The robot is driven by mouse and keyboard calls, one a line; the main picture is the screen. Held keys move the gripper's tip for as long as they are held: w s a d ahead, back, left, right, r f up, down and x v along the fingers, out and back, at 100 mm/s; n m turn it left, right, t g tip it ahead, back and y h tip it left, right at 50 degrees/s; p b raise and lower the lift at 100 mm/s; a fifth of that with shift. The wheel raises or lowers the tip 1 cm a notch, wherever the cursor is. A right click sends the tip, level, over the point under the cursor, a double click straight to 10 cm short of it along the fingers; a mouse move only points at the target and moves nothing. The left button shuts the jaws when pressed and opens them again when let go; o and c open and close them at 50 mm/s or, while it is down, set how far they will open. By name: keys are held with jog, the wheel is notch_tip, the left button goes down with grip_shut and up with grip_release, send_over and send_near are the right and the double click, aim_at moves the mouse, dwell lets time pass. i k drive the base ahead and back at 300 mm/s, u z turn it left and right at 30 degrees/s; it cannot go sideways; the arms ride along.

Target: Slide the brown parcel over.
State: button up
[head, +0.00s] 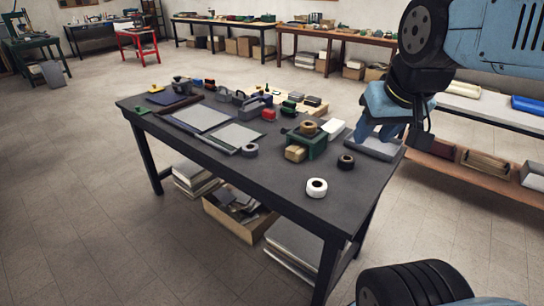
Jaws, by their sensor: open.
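A small brown parcel (295,153) lies on the dark worktable (225,170), against or very near the front left side of a green block (316,146). My gripper (375,138) hangs over the right end of the table, to the right of the parcel and apart from it. Its blue fingers are open, and I see nothing held between them. A flat grey piece (372,150) lies below the gripper and is partly hidden by it.
A brown tape roll (308,128) sits on the green block. A dark roll (346,161), a white roll (317,187) and a grey roll (250,149) stand around the parcel. The table's front strip is mostly clear.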

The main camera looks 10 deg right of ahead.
aim_at(297, 152)
jog(key=u, duration=1.9)
jog(key=i, duration=0.1)
jog(key=z, duration=3.7)
jog(key=k, duration=0.7)
jog(key=u, duration=0.8)
jog(key=i, duration=0.95)
jog(key=u, duration=0.15)
